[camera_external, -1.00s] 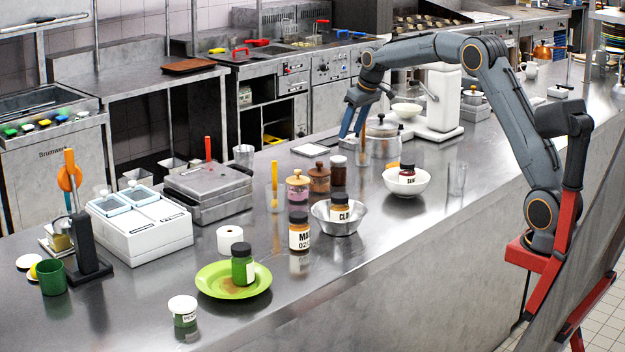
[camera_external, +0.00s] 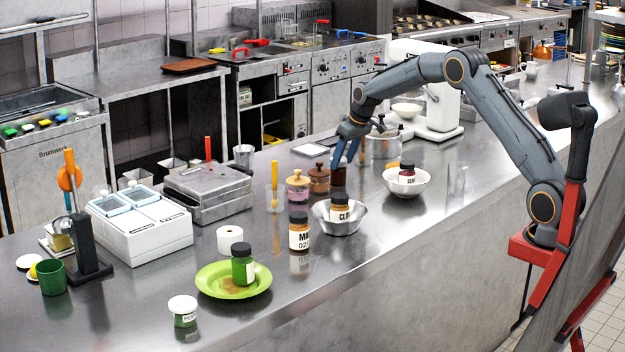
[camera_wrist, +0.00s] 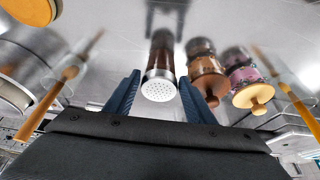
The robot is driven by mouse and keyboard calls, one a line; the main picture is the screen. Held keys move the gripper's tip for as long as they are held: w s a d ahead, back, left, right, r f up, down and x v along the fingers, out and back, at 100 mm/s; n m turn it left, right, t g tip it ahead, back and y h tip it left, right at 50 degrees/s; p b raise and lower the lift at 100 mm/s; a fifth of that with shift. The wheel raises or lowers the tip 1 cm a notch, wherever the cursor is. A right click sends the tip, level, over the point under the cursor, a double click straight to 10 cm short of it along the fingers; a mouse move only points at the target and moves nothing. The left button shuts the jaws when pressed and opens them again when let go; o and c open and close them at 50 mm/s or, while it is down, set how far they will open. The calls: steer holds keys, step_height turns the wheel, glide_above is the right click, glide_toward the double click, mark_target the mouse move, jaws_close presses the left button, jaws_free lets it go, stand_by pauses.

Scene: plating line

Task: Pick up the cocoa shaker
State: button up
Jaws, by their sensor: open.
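The cocoa shaker (camera_wrist: 160,58) is a dark brown jar with a silver perforated lid. In the wrist view it stands between the two blue fingers of my gripper (camera_wrist: 158,82), with its lid towards the camera. In the external view the shaker (camera_external: 338,178) stands upright on the steel counter, its top partly hidden by my gripper (camera_external: 344,162). The fingers are open, one on each side of the shaker in the wrist view. I cannot tell whether either finger touches it.
A brown jar (camera_external: 319,180) and a pink jar (camera_external: 297,187), both with wooden knobs, stand close to the shaker's left. A steel bowl (camera_external: 351,222) holding a labelled jar is in front.

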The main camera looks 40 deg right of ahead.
mark_target(338, 170)
steer(key=shift+p+x, duration=0.75)
steer(key=shift+x, duration=1.95)
steer(key=c, duration=0.8)
steer(key=shift+r, duration=0.15)
